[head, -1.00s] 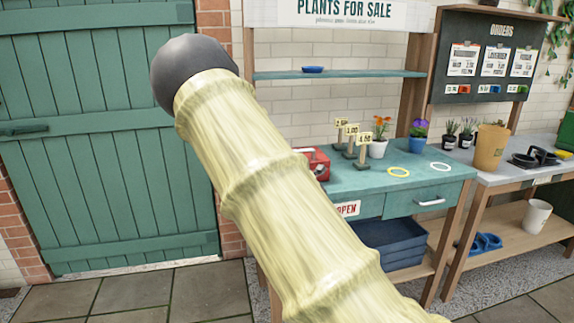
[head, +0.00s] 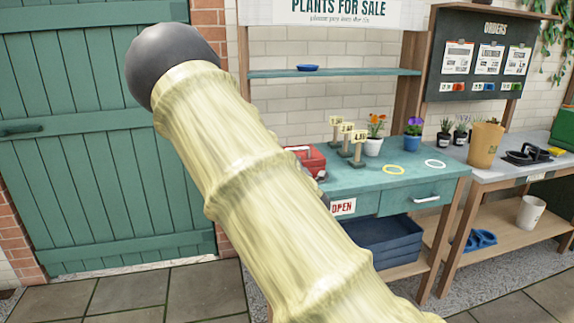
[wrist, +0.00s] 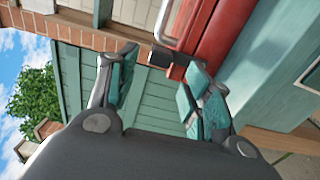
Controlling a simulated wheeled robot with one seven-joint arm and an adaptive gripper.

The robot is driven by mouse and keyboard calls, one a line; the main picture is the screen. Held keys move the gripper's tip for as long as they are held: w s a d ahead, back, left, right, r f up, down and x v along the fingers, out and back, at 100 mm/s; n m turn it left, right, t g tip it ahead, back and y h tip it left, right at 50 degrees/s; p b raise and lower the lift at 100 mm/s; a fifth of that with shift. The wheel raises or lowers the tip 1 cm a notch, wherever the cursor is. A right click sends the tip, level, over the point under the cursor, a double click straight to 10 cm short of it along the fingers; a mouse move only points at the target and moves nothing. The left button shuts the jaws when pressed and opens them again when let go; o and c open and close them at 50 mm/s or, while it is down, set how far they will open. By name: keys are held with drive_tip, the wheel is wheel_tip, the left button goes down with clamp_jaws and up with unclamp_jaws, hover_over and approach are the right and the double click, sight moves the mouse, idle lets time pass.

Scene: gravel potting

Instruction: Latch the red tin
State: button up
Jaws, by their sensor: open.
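The red tin (head: 309,157) stands at the left end of the green sales table, partly hidden behind my arm in the head view. In the wrist view the tin (wrist: 218,38) shows large and tilted at upper centre, with a silver wire handle (wrist: 164,22). A small dark block (wrist: 160,57) at its edge, possibly the latch, appears between my fingertips. My gripper (wrist: 158,74) is open, with nothing held. Its right finger overlaps the tin's lower edge in the picture; whether they touch I cannot tell. Its left finger shows in front of the green door.
A potting bench (head: 498,173) stands to the right.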

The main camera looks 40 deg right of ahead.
drive_tip(key=v, duration=0.6)
drive_tip(key=shift+s, duration=0.15)
idle(0.3)
drive_tip(key=s+a+f+m+g+y+p, duration=0.1)
drive_tip(key=s+a+f+m+g+p, duration=0.25)
drive_tip(key=f, duration=0.65)
drive_tip(key=s+a+f+m+g+y, duration=0.1)
drive_tip(key=s+a+f+m+g, duration=0.1)
drive_tip(key=s+a+f, duration=0.5)
drive_tip(key=s+a+f+m+g+y+p, duration=0.1)
drive_tip(key=s+f+m+g, duration=0.15)
drive_tip(key=f, duration=0.95)
drive_tip(key=s+a+f+m+g+y+p, duration=0.1)
drive_tip(key=s+a+f+m+g, duration=0.1)
drive_tip(key=s+a, duration=0.4)
drive_tip(key=s+a+f+m+g+y+p, duration=0.1)
drive_tip(key=s+a+f, duration=0.4)
drive_tip(key=s, duration=0.7)
drive_tip(key=s+a+f+m+g+y+p, duration=0.2)
drive_tip(key=s+a+f+m+g+p, duration=0.1)
drive_tip(key=s+a, duration=0.5)
drive_tip(key=s+f+g, duration=0.1)
drive_tip(key=g, duration=0.1)
drive_tip(key=shift+s+a+f+g, duration=0.25)
drive_tip(key=shift+s+f+g, duration=0.05)
drive_tip(key=shift+s, duration=0.1)
